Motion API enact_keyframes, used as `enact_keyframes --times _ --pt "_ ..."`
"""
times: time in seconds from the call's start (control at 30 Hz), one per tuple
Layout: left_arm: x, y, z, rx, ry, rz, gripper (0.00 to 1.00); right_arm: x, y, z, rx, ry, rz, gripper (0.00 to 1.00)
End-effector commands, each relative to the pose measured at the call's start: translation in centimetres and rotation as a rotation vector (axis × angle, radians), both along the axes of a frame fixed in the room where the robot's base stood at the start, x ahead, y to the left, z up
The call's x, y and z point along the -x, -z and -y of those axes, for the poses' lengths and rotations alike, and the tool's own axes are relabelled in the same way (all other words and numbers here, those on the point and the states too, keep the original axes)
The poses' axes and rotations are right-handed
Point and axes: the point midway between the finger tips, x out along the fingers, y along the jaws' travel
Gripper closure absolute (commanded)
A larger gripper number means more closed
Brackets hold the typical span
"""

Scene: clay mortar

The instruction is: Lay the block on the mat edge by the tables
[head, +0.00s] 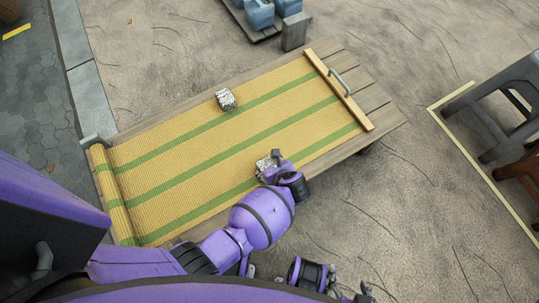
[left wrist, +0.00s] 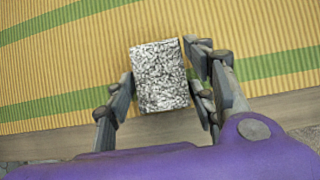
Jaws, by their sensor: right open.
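A silvery, crumpled-looking block (left wrist: 160,78) sits between the fingers of my left gripper (left wrist: 163,82) in the left wrist view, with both fingers against its sides. In the head view my left gripper (head: 270,160) is over the mat's near edge, and a bit of the block (head: 263,166) shows beside the fingers. The yellow mat with green stripes (head: 190,150) lies on a plank table (head: 375,95). A second silvery block (head: 226,99) rests on the mat towards its far edge. My right gripper (head: 362,291) is open, low at the bottom edge, partly cut off and away from the mat.
A wooden bar with a metal handle (head: 340,88) crosses the mat's right end. The mat's left end is rolled (head: 108,190). Grey stools (head: 500,100) stand at right and blue containers (head: 260,13) at the top. The mat's middle is clear.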

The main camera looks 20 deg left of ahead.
Motion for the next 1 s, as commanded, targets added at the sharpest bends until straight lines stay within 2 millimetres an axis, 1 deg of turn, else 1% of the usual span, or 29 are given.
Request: enact_keyframes --times 0.33,0.47,0.57,0.8,0.9,1.0 --pt "0.0 -0.1 0.0 0.000 0.001 0.001 0.38 0.0 -0.1 0.0 0.000 0.000 0.001 0.38" --pt "-0.1 -0.7 0.1 0.001 0.002 0.002 0.38 -0.3 -0.6 0.0 0.000 -0.001 0.006 0.38" --pt "0.7 -1.9 0.9 0.007 -0.001 0.001 0.38 -0.4 -1.0 0.0 0.002 -0.002 0.010 0.38" --pt "2.7 -6.4 2.9 0.005 -0.003 0.001 0.38 -1.3 -2.2 -0.2 0.002 -0.010 0.029 0.38" --pt "3.4 -8.1 3.6 0.004 -0.003 0.002 0.38 -1.5 -2.5 -0.3 0.002 -0.013 0.033 0.38" --pt "4.0 -9.2 4.2 0.004 -0.001 0.001 0.38 -1.5 -2.6 -0.3 0.002 -0.014 0.033 0.38"
